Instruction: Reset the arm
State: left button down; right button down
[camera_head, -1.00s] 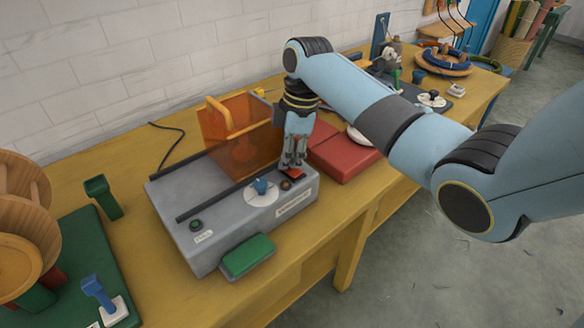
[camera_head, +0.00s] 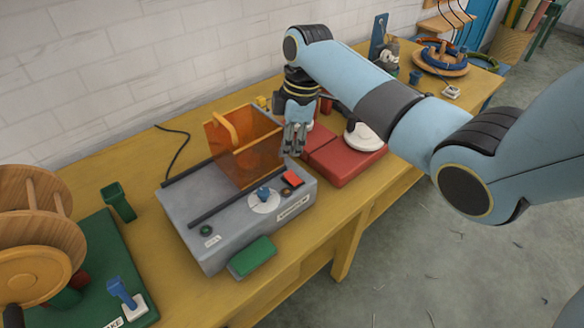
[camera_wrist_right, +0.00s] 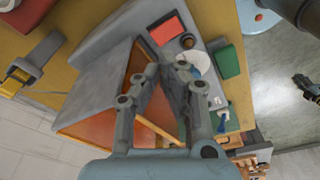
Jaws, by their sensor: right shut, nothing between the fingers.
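My right gripper (camera_head: 294,150) hangs over the back right part of the grey machine box (camera_head: 215,205), beside the transparent orange guard (camera_head: 240,150). Its fingers are shut and empty; in the wrist view the fingertips (camera_wrist_right: 166,70) come together. The red switch (camera_head: 293,179) on the box top is uncovered, in front of the fingers and apart from them in the head view. It also shows in the wrist view (camera_wrist_right: 167,31). A blue knob (camera_head: 264,193) sits on a white dial near it. My left gripper is not in view.
A red case (camera_head: 340,158) with a white round object (camera_head: 364,137) lies right of the box. A green pad (camera_head: 252,257) sits at the box's front. A green board (camera_head: 105,260) and wooden spool (camera_head: 35,225) stand at left. Bare table lies in front of the red case.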

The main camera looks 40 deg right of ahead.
jog(key=shift+r, duration=0.1)
dwell(0.5)
jog(key=s+a+m+t+h, duration=0.15)
jog(key=s+m, duration=0.25)
jog(key=s, duration=0.7)
jog(key=s+a+r+m+t, duration=0.1)
jog(key=s+r+m, duration=0.3)
jog(key=s, duration=0.4)
jog(key=s+a+r+m+t, duration=0.1)
jog(key=s+r+m, duration=0.3)
jog(key=s, duration=0.3)
notch_tip(320, 180, down, 36)
jog(key=s+d+g+b, duration=0.2)
jog(key=d+b, duration=0.1)
jog(key=b, duration=0.6)
jog(key=s+f+g+b, duration=0.1)
jog(key=s+f+b, duration=0.6)
jog(key=s+f, duration=1.1)
notch_tip(320, 180, down, 5)
jog(key=shift+s+d+r+m+h+b, duration=0.1)
jog(key=shift+s+d+m+h+b, duration=0.25)
jog(key=shift+h, duration=0.1)
jog(key=shift+g, duration=0.25)
